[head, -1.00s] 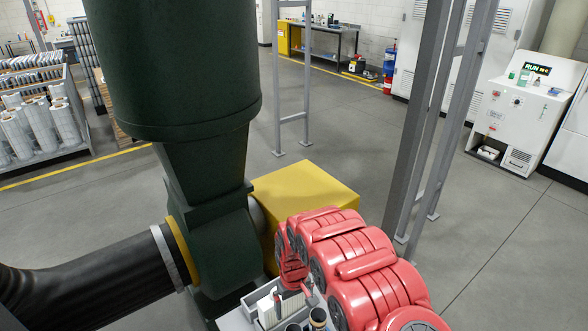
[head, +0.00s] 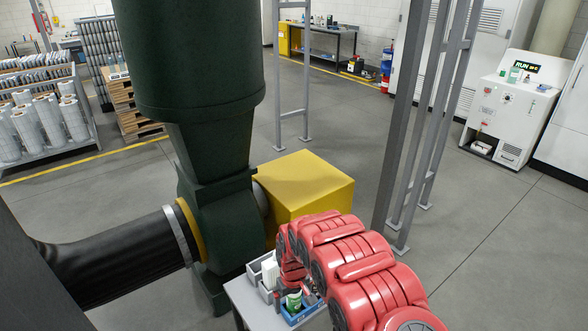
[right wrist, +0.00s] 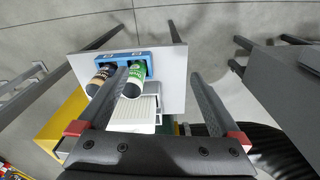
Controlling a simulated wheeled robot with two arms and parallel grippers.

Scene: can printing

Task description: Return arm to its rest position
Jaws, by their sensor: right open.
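My right arm's red links (head: 365,265) reach in from the bottom right in the head view, folded over a small grey table (head: 240,293). My right gripper (right wrist: 160,76) is open and empty in the right wrist view, its two dark fingers spread over the table. Between and beyond them stand a green-labelled can (right wrist: 134,82) and a tan-labelled can (right wrist: 103,78) at a blue holder (right wrist: 125,58). In the head view the arm hides most of this gripper. My left gripper is in neither view.
A green machine (head: 215,190) with a black duct (head: 110,262) stands left of the table. A yellow box (head: 305,188) is behind it. Grey posts (head: 400,130) rise at the right. A white control console (head: 508,110) stands farther right. Grey floor between is clear.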

